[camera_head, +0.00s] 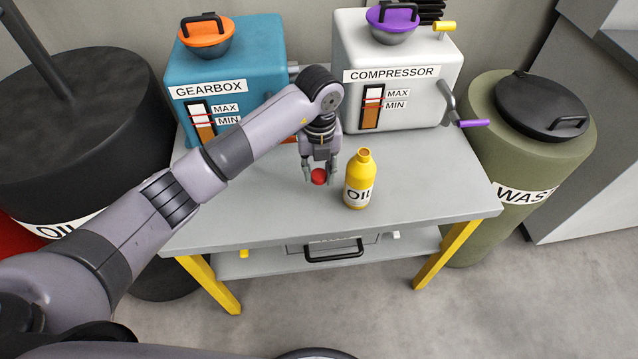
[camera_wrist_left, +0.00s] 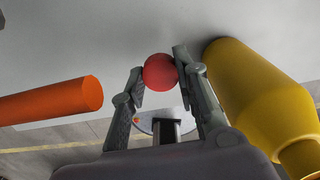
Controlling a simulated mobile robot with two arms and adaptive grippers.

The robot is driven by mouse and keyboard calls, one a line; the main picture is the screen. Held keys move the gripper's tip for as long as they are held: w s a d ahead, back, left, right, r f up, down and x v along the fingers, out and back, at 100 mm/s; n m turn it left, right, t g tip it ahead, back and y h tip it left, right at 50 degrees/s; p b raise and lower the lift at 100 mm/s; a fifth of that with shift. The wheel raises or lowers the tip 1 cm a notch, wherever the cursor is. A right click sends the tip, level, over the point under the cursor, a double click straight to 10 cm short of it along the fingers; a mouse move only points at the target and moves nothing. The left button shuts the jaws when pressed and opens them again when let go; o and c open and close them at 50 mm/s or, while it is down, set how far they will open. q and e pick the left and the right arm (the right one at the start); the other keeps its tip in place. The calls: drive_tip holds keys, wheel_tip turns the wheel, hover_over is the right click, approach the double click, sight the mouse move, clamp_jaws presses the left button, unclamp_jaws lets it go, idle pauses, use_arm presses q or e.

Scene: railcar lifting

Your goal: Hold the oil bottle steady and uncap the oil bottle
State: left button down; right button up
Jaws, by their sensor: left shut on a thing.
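The yellow oil bottle (camera_head: 359,181) stands upright on the grey table, its neck open with no cap on it. It also shows at the right of the left wrist view (camera_wrist_left: 255,95). My left gripper (camera_head: 319,179) is just left of the bottle, pointing down, with its fingers shut on a round red cap (camera_head: 319,176). In the left wrist view the cap (camera_wrist_left: 160,72) sits between the two fingertips (camera_wrist_left: 158,74), apart from the bottle. The cap is low, close to the tabletop; whether it touches is unclear. My right gripper is not in view.
The blue gearbox (camera_head: 240,65) and white compressor (camera_head: 420,50) stand at the back of the table (camera_head: 250,215). An orange bar (camera_wrist_left: 50,101) lies left of the gripper. A black oil drum (camera_head: 75,130) and a green waste drum (camera_head: 500,150) flank the table. The table's front is clear.

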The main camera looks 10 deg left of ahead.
sight(319, 192)
use_arm(q)
drive_tip(key=shift+f, duration=2.75)
drive_tip(key=shift+f, duration=0.15)
drive_tip(key=c, duration=1.2)
unclamp_jaws()
drive_tip(key=shift+c, duration=0.2)
